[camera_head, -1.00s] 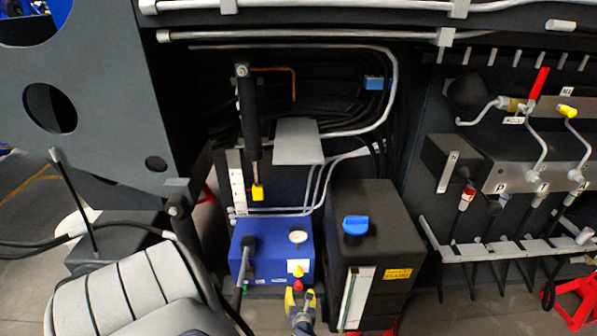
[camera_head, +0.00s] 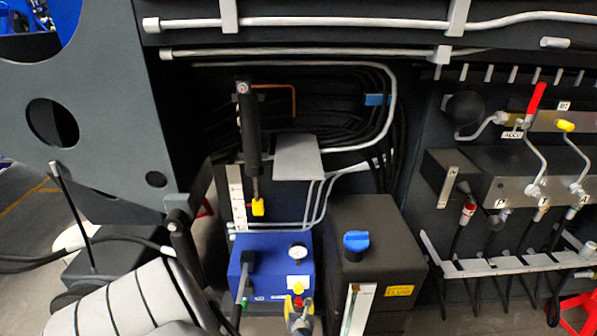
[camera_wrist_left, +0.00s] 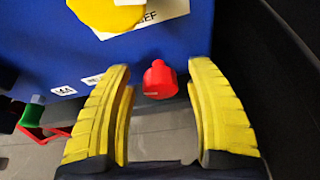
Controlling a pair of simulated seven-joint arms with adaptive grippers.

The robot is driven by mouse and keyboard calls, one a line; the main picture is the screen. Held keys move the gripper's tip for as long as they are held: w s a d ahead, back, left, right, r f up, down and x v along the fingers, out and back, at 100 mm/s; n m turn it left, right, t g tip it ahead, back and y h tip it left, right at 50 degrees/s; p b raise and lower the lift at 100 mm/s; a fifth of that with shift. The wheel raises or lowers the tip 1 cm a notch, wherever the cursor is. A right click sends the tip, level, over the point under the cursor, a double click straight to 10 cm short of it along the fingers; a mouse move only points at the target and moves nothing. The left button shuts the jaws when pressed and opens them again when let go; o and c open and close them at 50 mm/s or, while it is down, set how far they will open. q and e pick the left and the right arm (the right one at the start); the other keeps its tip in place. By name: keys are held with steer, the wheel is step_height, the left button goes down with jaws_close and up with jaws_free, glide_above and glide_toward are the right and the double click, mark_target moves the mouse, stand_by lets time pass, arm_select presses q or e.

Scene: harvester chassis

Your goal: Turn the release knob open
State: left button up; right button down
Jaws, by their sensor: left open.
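A blue box (camera_head: 262,262) stands low in the middle of the head view. A yellow knob (camera_wrist_left: 108,12) over a white label ending in "EF" and a red knob (camera_wrist_left: 160,80) below it are on its front in the left wrist view. I cannot tell from the lettering which is the release knob. My left gripper (camera_head: 298,304) is in front of the box, low in the head view. In the left wrist view its yellow fingers (camera_wrist_left: 161,90) are open on either side of the red knob, with gaps to both fingers. My right gripper is not in view.
A dark tank (camera_head: 378,265) with a blue cap (camera_head: 356,241) stands close to the right of the box. A pressure gauge (camera_head: 298,252) and a black plug (camera_head: 247,262) are on the box. A green-tipped part (camera_wrist_left: 32,117) lies left of the fingers.

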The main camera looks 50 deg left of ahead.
arm_select(q)
steer(key=shift+c, duration=0.5)
jaws_close()
steer(key=shift+a+n+t+h, duration=0.1)
steer(key=shift+n+t+h, duration=0.25)
steer(key=shift+n, duration=0.45)
steer(key=shift+n+t+h, duration=0.55)
steer(key=shift+n+t, duration=0.4)
steer(key=shift+n, duration=0.55)
steer(key=shift+s, duration=0.1)
steer(key=shift+o, duration=0.5)
jaws_free()
